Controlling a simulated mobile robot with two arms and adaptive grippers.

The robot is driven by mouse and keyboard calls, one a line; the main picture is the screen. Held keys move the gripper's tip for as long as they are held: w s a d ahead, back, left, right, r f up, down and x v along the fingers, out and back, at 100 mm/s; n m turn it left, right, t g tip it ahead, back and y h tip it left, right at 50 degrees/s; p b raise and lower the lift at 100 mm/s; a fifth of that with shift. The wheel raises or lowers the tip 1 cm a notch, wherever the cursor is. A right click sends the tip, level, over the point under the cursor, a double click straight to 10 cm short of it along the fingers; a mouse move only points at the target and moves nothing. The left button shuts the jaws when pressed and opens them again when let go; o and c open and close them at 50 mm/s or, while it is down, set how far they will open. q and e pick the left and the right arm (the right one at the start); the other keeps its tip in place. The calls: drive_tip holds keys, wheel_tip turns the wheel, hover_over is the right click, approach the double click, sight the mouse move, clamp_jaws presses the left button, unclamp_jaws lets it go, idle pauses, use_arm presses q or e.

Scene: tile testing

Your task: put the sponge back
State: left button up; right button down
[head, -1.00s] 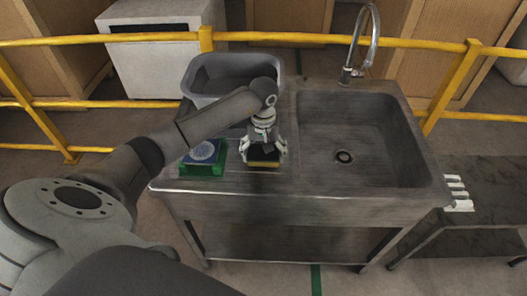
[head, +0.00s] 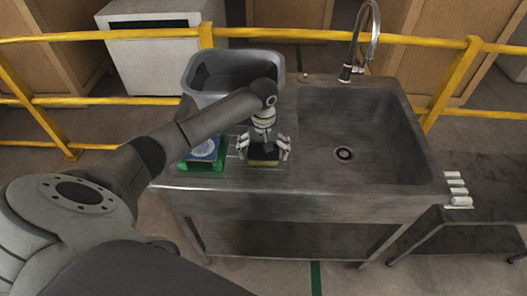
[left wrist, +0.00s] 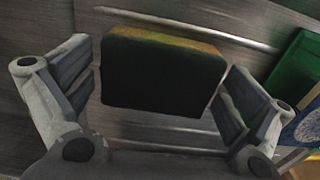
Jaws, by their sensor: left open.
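The sponge (head: 263,162), yellow with a dark scouring side, is on the steel counter left of the sink basin. My left gripper (head: 264,151) is low over it with its fingers spread to either side. In the left wrist view, the sponge (left wrist: 163,72) lies between the open fingers, with gaps showing at both sides. Its dark face is towards the camera. A green tray (head: 188,167) is just left of the sponge; it also shows at the right of the left wrist view (left wrist: 295,72). My right gripper is not in view.
A blue item with a round pale face (head: 205,149) sits in the green tray. A grey tub (head: 283,85) stands behind my arm. The sink basin (head: 385,150) and faucet (head: 374,38) are to the right. A yellow rail (head: 420,43) runs behind.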

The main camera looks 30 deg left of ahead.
sight(263, 152)
use_arm(q)
drive_tip(key=shift+r, duration=0.15)
drive_tip(key=shift+w+r, duration=0.1)
drive_tip(key=shift+r, duration=0.1)
wheel_tip(263, 152, up, 12)
drive_tip(key=b, duration=0.3)
drive_tip(key=shift+f, duration=0.15)
